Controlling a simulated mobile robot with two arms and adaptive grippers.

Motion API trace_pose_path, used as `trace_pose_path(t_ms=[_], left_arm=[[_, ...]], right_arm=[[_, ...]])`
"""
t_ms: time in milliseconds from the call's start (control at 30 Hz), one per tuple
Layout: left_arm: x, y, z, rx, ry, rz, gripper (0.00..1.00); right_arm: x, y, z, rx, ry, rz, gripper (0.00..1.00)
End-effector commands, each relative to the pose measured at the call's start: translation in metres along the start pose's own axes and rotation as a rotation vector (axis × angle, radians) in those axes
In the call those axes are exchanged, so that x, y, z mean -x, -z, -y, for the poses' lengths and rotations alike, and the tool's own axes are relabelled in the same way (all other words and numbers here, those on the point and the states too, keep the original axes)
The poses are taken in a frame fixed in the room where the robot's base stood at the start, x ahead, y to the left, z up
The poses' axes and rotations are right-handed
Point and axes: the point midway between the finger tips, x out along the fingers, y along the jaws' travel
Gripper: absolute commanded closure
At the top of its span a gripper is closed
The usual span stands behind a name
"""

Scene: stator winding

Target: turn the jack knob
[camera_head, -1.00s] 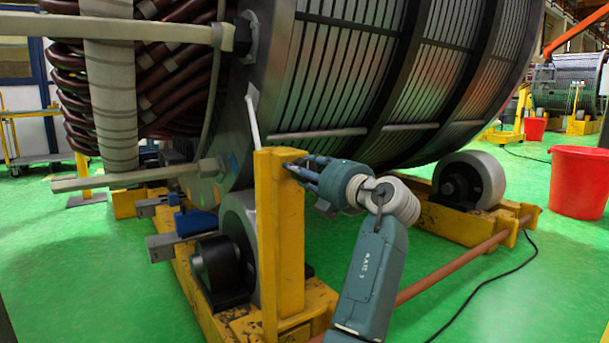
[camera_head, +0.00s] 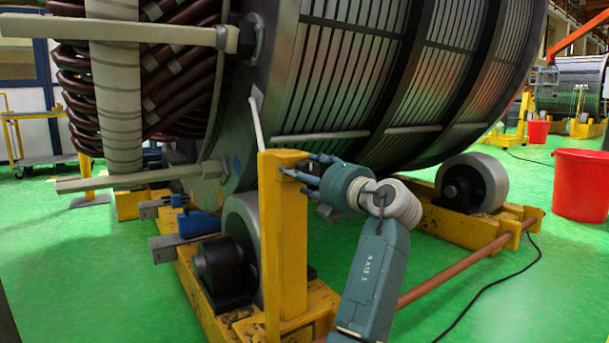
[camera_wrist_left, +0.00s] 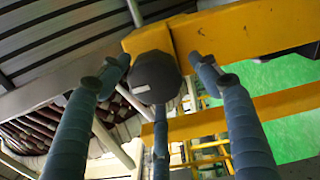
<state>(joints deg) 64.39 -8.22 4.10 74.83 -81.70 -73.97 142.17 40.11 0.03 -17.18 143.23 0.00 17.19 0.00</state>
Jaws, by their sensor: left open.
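The jack knob (camera_wrist_left: 156,77) is a dark, rounded cylinder on the yellow jack post, which shows in the left wrist view (camera_wrist_left: 225,35) and in the head view (camera_head: 284,235). My left gripper (camera_head: 298,170) is at the top of the post, coming from its right side. In the left wrist view its blue-grey fingers (camera_wrist_left: 160,85) are spread around the knob, two at the sides and one below. Gaps show between the side fingers and the knob. In the head view the knob is hidden by the fingers. My right gripper is in neither view.
The large stator (camera_head: 390,70) rests on rollers (camera_head: 472,183) in a yellow frame (camera_head: 405,230) close behind my left gripper. A blue clamp part (camera_head: 198,223) is left of the post. A red bucket (camera_head: 580,185) stands at the right. Green floor (camera_head: 70,270) is clear at the left.

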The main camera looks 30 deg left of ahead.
Motion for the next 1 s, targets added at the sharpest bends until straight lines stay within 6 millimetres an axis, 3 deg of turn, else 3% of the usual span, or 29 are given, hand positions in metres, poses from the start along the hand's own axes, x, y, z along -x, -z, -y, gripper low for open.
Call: trace_pose_path(t_ms=[167, 500, 700, 1000], left_arm=[[0.01, -0.001, 0.0, 0.0, -0.001, 0.004, 0.37], [0.078, 0.0, 0.0, 0.0, 0.0, 0.003, 0.37], [0.109, 0.001, 0.0, -0.001, 0.001, -0.001, 0.37], [0.12, 0.002, 0.0, 0.0, -0.001, -0.003, 0.37]], right_arm=[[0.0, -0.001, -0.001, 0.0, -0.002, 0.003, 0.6], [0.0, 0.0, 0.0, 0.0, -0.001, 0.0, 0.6], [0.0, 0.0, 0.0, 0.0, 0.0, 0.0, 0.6], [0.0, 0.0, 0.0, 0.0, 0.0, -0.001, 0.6]])
